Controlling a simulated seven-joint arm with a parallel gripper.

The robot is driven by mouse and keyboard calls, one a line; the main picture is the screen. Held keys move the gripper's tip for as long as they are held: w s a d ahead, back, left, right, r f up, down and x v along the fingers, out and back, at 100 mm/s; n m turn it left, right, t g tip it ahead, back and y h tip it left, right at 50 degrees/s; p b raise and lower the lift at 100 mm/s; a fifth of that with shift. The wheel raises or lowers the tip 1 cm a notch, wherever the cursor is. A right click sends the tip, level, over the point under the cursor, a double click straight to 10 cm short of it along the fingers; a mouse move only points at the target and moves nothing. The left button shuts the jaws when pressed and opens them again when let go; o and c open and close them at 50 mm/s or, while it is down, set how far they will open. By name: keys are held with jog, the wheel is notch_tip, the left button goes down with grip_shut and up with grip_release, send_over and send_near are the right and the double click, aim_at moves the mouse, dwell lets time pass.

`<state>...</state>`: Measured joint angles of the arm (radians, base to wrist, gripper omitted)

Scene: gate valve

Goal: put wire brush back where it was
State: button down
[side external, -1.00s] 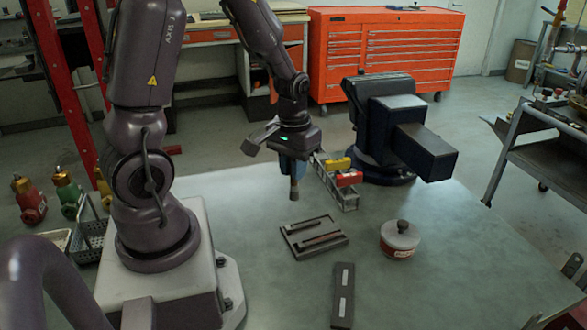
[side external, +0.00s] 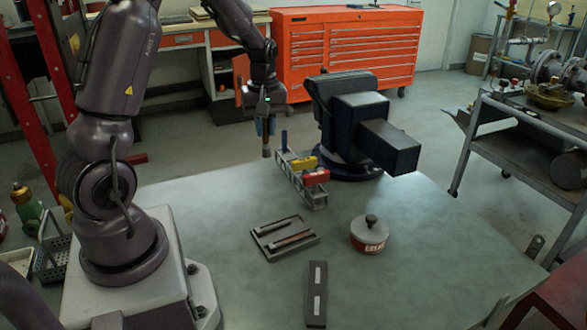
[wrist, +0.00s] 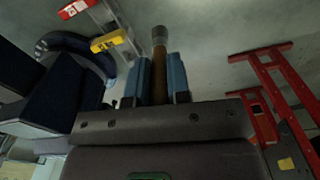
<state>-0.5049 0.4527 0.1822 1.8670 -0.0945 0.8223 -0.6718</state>
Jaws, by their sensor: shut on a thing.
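My gripper (side external: 266,126) is shut on a slim tool with a brown handle and a grey end, which looks like the wire brush (side external: 266,147). In the wrist view, the wire brush (wrist: 158,68) stands out between the two blue fingers of my gripper (wrist: 160,78). In the side view it hangs roughly upright, grey end down, left of and behind the grey slotted rack (side external: 317,201). The brush's upper part is hidden by the fingers. The rack holds a yellow piece (side external: 303,163) and a red piece (side external: 316,177), with a blue post at its far end.
A big dark vise (side external: 360,120) stands right of the rack. Nearer are a slotted dark tray (side external: 262,240), a round lidded tin (side external: 370,238) and a dark bar (side external: 316,300). The tabletop right of the tin is clear.

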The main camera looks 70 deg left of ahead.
jog(key=shift+w+a+f, duration=1.35)
jog(key=shift+w+f, duration=0.45)
jog(key=shift+f, duration=0.35)
jog(key=shift+w+a+f, duration=1.4)
jog(key=shift+w+f, duration=0.35)
jog(key=shift+f, duration=0.4)
jog(key=shift+w+a+f, duration=1.35)
jog(key=shift+w+f, duration=0.45)
jog(key=shift+f, duration=0.35)
jog(key=shift+f, duration=0.15)
jog(key=c, duration=1.1)
grip_release()
